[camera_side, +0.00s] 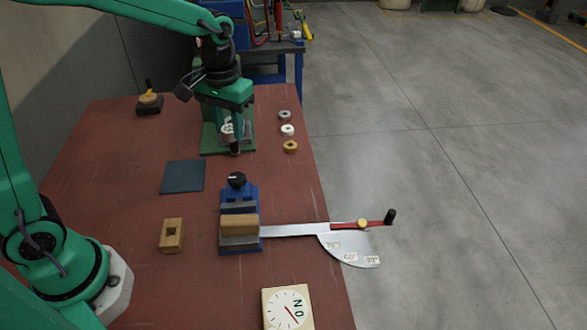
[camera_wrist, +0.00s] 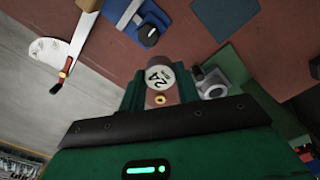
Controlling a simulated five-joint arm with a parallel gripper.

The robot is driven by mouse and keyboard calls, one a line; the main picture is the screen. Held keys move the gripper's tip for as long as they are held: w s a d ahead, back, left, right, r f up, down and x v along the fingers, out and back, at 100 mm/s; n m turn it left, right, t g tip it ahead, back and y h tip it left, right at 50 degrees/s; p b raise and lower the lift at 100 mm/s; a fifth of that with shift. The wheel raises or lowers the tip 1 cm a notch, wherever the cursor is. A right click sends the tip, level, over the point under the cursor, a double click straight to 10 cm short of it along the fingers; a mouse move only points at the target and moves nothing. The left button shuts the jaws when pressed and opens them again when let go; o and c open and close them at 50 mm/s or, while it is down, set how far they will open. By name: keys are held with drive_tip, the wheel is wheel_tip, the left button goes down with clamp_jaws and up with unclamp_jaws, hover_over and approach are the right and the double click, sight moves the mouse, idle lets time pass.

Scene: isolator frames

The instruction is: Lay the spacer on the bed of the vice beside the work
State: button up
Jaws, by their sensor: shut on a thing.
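My gripper (camera_side: 236,143) is low over the green stand (camera_side: 210,146) at the back of the bench. In the wrist view its fingers (camera_wrist: 160,92) are shut on a grey cylinder (camera_wrist: 157,62) with a white label on its end. I cannot tell from its looks whether this cylinder is the spacer. The blue vice (camera_side: 240,193) stands well forward of my gripper, with its black knob toward the back. The work, a tan block (camera_side: 239,224), sits between its grey jaws. Part of the vice also shows in the wrist view (camera_wrist: 122,12). The block hides much of the bed.
A steel lever (camera_side: 295,230) with an angle plate reaches right from the vice past the bench edge. A dark pad (camera_side: 183,176), a wooden block with a square hole (camera_side: 172,235), three rings (camera_side: 287,130) and a dial (camera_side: 287,308) lie around. Bare bench lies between stand and vice.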

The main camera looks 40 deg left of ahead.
drive_tip(key=s+d+f+n, duration=0.5)
drive_tip(key=s+d+f, duration=0.1)
drive_tip(key=s+d, duration=0.1)
drive_tip(key=n, duration=0.1)
hover_over(238, 211)
drive_tip(key=s+d, duration=0.1)
drive_tip(key=d, duration=0.1)
drive_tip(key=shift+s+a+f, duration=0.1)
drive_tip(key=shift+f, duration=1.2)
drive_tip(key=shift+s+f, duration=0.1)
drive_tip(key=shift+f, duration=1.2)
drive_tip(key=shift+f, duration=1.75)
drive_tip(key=shift+f, duration=0.15)
drive_tip(key=o, duration=1)
drive_tip(key=shift+r, duration=0.2)
